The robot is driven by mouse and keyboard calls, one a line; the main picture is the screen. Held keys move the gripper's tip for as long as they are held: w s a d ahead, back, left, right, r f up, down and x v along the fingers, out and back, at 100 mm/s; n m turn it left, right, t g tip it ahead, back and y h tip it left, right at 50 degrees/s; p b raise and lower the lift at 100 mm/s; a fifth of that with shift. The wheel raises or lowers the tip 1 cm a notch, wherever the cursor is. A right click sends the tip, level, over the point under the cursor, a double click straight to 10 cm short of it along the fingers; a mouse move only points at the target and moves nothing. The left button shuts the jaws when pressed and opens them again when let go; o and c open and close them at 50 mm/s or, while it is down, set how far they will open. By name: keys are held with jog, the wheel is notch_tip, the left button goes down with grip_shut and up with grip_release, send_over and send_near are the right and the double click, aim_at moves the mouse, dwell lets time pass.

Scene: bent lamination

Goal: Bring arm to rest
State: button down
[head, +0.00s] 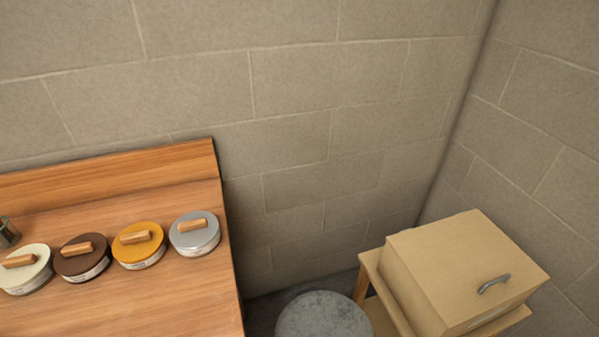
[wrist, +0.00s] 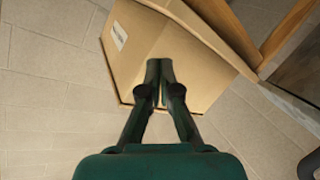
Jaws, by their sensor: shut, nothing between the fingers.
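My gripper (wrist: 160,72) shows in the wrist view with its two dark green fingers together and nothing between them. Behind the fingertips in that view is a tan box (wrist: 195,62) with a small white label. I cannot tell how far the fingertips are from the box. My arm and gripper do not show in the head view.
In the head view, a wooden table (head: 150,305) holds several round lidded tins, among them a yellow one (head: 138,252) and a grey one (head: 194,240). A tan box with a handle (head: 450,265) sits on a wooden stand at right. A grey round top (head: 322,315) stands between them.

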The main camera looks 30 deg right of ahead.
jog(key=s+a+f+n+t+y, duration=0.3)
jog(key=s+a+n+y, duration=0.1)
jog(key=a+n+y, duration=0.15)
jog(key=s+a+r+n+t+y, duration=0.25)
jog(key=a+r+y, duration=0.3)
jog(key=a, duration=0.35)
jog(key=a+r+t+y, duration=0.2)
jog(key=a+r+t, duration=0.1)
jog(key=r, duration=0.9)
jog(key=a+r+n+t+y, duration=0.1)
jog(key=a+r+t+y, duration=0.1)
jog(key=r, duration=1)
jog(key=shift+w+a+n+t, duration=0.4)
jog(key=shift+a+t, duration=0.35)
jog(key=shift+t, duration=0.5)
